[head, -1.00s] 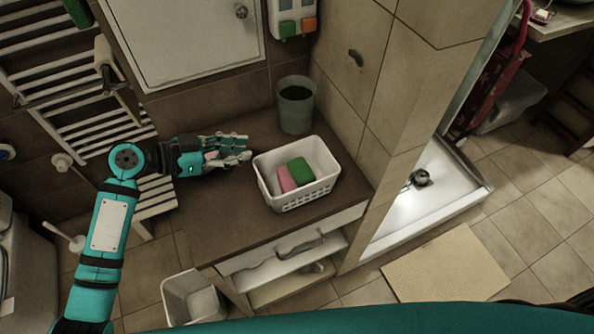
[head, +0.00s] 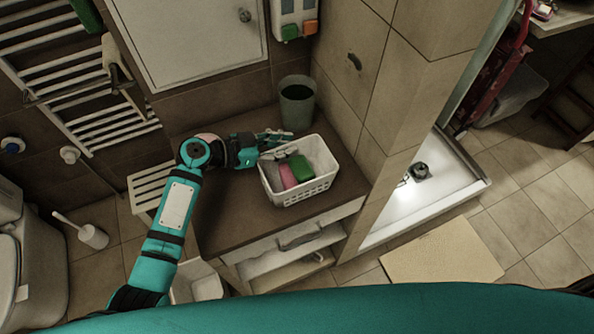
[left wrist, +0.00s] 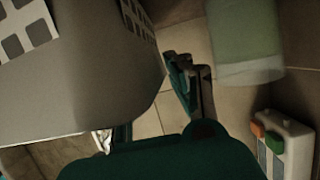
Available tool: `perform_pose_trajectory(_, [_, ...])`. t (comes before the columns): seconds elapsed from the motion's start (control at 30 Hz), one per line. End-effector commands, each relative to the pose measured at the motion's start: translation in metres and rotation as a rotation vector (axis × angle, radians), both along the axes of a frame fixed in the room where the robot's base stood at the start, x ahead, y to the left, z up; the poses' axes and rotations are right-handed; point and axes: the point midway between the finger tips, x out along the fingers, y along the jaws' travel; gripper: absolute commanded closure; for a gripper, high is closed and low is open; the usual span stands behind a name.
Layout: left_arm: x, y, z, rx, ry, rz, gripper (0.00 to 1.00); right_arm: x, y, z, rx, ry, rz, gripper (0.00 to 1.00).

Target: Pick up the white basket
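The white basket (head: 304,189) stands upright on the brown counter, with a pink, a green and a grey item in it. My left gripper (head: 288,143) is at the basket's back left corner. Its fingers are apart, one behind the rim and one over it on the basket's inner side; I cannot tell whether they touch. In the left wrist view the basket (left wrist: 80,85) fills the upper left, close to the gripper (left wrist: 146,105), and hides part of one finger. My right gripper is not in view.
A grey-green bin (head: 297,105) stands on the counter (head: 228,215) just behind the basket. A tiled wall (head: 375,90) rises close on the right. A soap dispenser (head: 293,12) hangs above, and a towel rack (head: 90,110) is at the left. The counter's left front is clear.

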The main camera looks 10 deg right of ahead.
Motion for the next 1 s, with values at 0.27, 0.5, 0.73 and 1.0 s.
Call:
perform_pose_trajectory(0.27, [0.0, 0.0, 0.0, 0.0, 0.0, 0.0, 1.0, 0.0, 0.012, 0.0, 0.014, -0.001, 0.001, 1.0])
perform_pose_trajectory(0.5, [0.0, 0.001, 0.0, 0.0, 0.0, 0.0, 1.0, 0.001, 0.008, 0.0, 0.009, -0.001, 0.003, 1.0])
perform_pose_trajectory(0.73, [0.0, 0.001, 0.0, 0.0, -0.001, 0.001, 1.0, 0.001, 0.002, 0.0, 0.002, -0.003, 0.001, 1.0])
perform_pose_trajectory(1.0, [0.0, 0.001, 0.01, 0.001, -0.003, 0.0, 1.0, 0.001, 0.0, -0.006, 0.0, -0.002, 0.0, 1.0])
